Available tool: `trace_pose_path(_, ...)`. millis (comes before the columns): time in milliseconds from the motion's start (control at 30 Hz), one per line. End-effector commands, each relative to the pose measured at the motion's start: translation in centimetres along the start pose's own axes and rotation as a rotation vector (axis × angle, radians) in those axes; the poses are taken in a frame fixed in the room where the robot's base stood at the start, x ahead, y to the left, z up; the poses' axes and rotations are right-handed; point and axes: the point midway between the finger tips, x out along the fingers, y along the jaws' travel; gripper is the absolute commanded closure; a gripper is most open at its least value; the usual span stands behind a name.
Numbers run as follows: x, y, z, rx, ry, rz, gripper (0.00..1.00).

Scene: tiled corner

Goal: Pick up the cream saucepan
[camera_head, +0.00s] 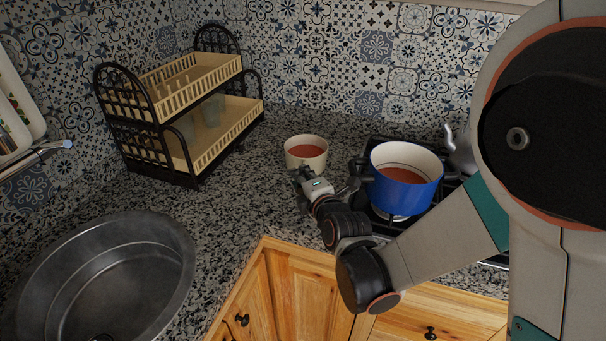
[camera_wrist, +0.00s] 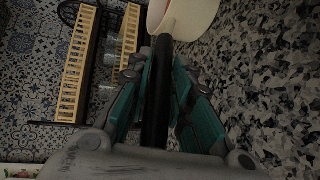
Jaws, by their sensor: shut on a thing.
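The cream saucepan (camera_head: 305,143) is on the counter side of the scene, left of the stove, with a reddish-brown inside. Its cream body also shows at the top of the wrist view (camera_wrist: 190,14). My gripper (camera_head: 306,176) is at the near side of the saucepan. In the wrist view, the teal-padded fingers (camera_wrist: 160,68) are shut around the saucepan's black handle (camera_wrist: 155,110). The saucepan looks about upright. I cannot tell whether its base touches the counter, since my gripper hides part of its near side.
A two-tier dish rack (camera_head: 190,160) stands at the back left. A round metal sink (camera_head: 105,280) is at front left. Speckled counter (camera_head: 235,190) between them is clear.

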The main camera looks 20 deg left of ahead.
Motion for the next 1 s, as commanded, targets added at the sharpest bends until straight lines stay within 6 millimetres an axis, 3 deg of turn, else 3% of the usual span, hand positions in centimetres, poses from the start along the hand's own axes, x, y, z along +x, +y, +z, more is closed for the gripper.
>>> trace_pose_path(467, -0.6, 2.3, 0.3, -0.001, -0.001, 0.002, 1.0)
trace_pose_path(1000, -2.1, 8.0, 0.9, -0.001, -0.001, 0.002, 1.0)
